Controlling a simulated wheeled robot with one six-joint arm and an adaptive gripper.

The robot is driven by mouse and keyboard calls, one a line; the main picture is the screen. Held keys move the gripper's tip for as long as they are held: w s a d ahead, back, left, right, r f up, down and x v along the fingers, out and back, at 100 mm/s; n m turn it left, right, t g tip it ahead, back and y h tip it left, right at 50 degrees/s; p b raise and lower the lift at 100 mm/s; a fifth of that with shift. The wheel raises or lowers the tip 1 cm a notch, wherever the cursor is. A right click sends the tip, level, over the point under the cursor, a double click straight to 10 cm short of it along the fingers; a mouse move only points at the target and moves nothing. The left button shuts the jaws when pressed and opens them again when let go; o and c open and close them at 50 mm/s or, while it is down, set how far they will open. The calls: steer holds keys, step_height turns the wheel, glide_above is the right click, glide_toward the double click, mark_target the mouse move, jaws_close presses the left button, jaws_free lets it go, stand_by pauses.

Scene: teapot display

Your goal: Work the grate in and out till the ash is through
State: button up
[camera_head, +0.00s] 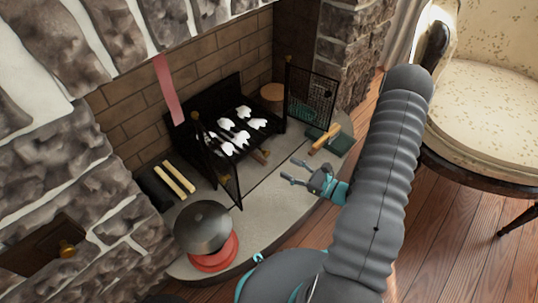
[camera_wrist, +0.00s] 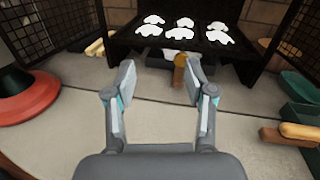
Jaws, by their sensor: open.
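The black grate (camera_head: 213,145) stands in the brick fireplace with several white ash lumps (camera_head: 241,111) on top; they also show in the wrist view (camera_wrist: 183,22). A short brown handle (camera_head: 262,157) sticks out at its front, below the ash; in the wrist view it (camera_wrist: 180,72) appears between my fingertips, nearer the right one. My gripper (camera_head: 289,169) is open and empty over the stone hearth, in front of the handle and apart from it. In the wrist view my fingers (camera_wrist: 160,80) are spread wide. Some white shows under the grate, partly hidden by the handle.
Mesh screens (camera_head: 311,98) stand open on both sides. A dark lidded pot (camera_head: 203,226) on a red base sits on the left hearth, near yellow sticks (camera_head: 174,179). A green dustpan-like thing with a wooden handle (camera_head: 325,140) lies right. An armchair (camera_head: 490,110) stands far right.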

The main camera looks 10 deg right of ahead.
mark_target(268, 154)
steer(key=d+f+m+h, duration=0.1)
steer(key=f+m+t, duration=0.1)
steer(key=f, duration=0.1)
steer(key=d+f+m+t+h, duration=0.1)
steer(key=shift+s+d+f+h, duration=0.15)
steer(key=shift+d+f+h, duration=0.05)
steer(key=shift+d+h, duration=0.1)
steer(key=b+x, duration=0.1)
steer(key=x, duration=1.2)
steer(key=shift+w+a, duration=0.25)
steer(key=shift+w, duration=0.05)
jaws_close()
